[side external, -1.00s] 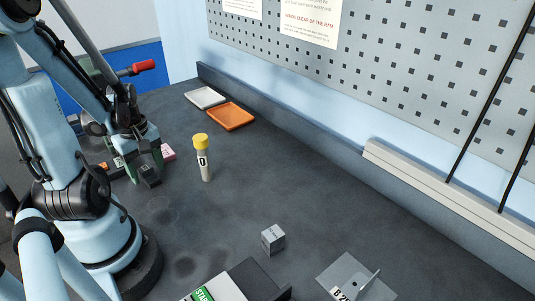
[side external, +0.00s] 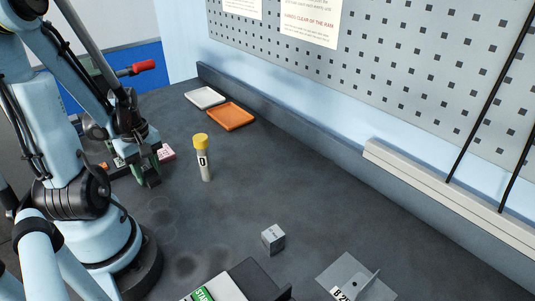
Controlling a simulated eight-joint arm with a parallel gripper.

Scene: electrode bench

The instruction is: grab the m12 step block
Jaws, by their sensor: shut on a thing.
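My gripper (side external: 148,178) is at the left, low over the bench beside my arm's base. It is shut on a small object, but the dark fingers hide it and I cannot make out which. A small grey block (side external: 273,239) with a label stands alone on the bench at the lower middle, well apart from my gripper. Its label is too small to read, so I cannot tell whether it is the M12 step block.
A yellow-capped vial (side external: 203,160) stands upright just right of my gripper. A pink block (side external: 166,153) is close behind it. An orange tray (side external: 231,116) and a white tray (side external: 205,98) lie at the back. A labelled grey plate (side external: 357,279) is at the front right.

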